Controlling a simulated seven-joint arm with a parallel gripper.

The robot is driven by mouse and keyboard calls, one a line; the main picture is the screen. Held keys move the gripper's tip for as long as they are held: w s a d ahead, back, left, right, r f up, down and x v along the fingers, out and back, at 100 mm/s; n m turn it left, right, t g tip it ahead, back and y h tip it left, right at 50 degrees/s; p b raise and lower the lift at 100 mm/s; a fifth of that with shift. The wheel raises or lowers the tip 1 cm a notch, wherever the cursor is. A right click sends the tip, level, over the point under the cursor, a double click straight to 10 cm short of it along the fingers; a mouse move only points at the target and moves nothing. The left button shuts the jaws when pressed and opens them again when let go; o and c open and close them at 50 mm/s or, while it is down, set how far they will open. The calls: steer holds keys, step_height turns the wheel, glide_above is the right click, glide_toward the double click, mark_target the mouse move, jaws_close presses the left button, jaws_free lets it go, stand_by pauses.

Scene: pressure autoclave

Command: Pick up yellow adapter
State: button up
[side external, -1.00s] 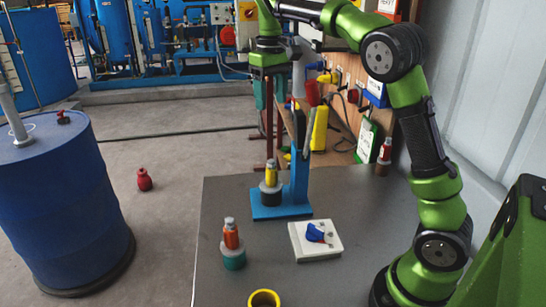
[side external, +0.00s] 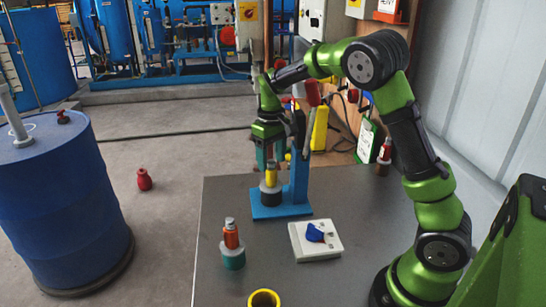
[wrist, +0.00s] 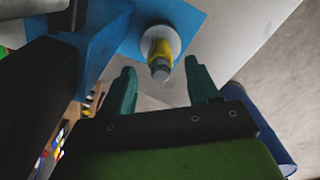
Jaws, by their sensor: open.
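The yellow adapter (side external: 271,174) stands upright on a dark and grey round piece on the base of a blue stand (side external: 267,212). In the wrist view the yellow adapter (wrist: 159,50), with a grey metal tip, shows just beyond and between my fingertips. My gripper (side external: 269,158) is open and points down, directly above the adapter. Its two teal fingers (wrist: 158,68) are apart, with nothing between them that I can see being held. In the side view the fingertips are near the adapter's top; I cannot tell whether they touch.
The blue stand's upright column (side external: 299,165) rises close to the right of my gripper. An orange-red adapter on a teal base (side external: 232,245), a white block with a blue part (side external: 315,240) and a yellow ring (side external: 263,299) are nearer the front. The grey table (side external: 370,215) is otherwise mostly clear.

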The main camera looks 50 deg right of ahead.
mark_target(272, 168)
steer(key=shift+s+f, duration=0.2)
steer(key=shift+f, duration=2.8)
jaws_close()
